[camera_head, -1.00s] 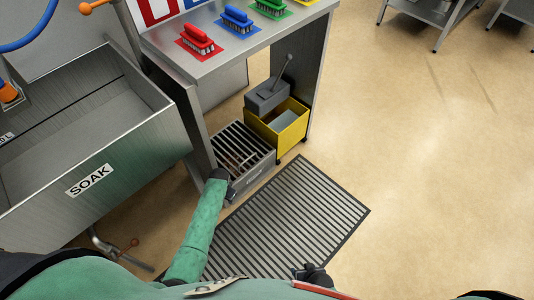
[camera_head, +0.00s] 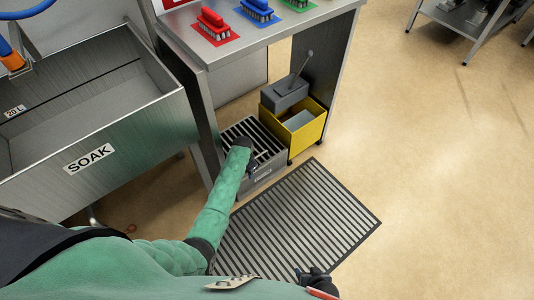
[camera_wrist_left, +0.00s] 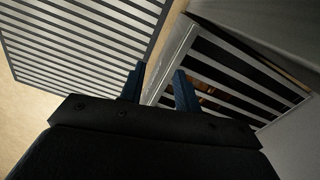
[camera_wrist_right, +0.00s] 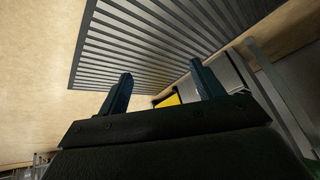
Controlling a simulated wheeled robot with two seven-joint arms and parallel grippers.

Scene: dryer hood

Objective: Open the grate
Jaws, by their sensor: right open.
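The grate (camera_head: 268,143) is a set of dark-gapped metal bars on top of a low grey metal box under the steel table. It looks flat on the box. In the left wrist view the grate (camera_wrist_left: 235,75) shows its pale front rim running between my fingers, with something brownish below the bars. My left gripper (camera_head: 252,166) is at the box's front edge; in its wrist view the fingertips (camera_wrist_left: 160,72) are partly apart, and contact with the rim is unclear. My right gripper (camera_head: 312,276) is open and empty near the mat's front; its fingers show apart in its wrist view (camera_wrist_right: 160,78).
A slatted floor mat (camera_head: 297,222) lies in front of the box. A yellow bin (camera_head: 312,125) with a grey container (camera_head: 284,94) stands right of it. The table leg (camera_head: 207,120) and SOAK sink (camera_head: 130,145) are to the left. Open floor lies to the right.

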